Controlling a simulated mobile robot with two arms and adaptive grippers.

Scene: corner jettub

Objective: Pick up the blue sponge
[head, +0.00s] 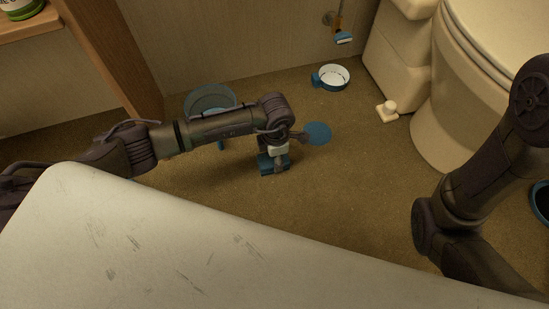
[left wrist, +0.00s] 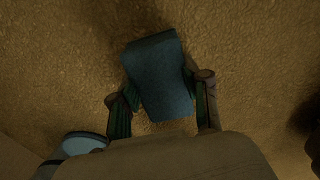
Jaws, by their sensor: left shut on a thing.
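The blue sponge (head: 266,168) is at the end of my left arm, low over the brown floor in the head view. In the left wrist view the sponge (left wrist: 158,70) is a dark blue block, slightly tilted, between the two fingers of my left gripper (left wrist: 160,98). The left gripper (head: 274,162) is shut on it, one finger on each side. I cannot tell whether the sponge touches the floor. My right arm shows at the right of the head view, but its gripper is not in view.
A flat blue disc (head: 318,133) lies just right of my left gripper. A blue-and-white bowl (head: 333,77) sits farther back. A blue round object (head: 210,98) is behind my left arm. The toilet (head: 462,110) stands at right. A pale surface (head: 180,240) fills the front.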

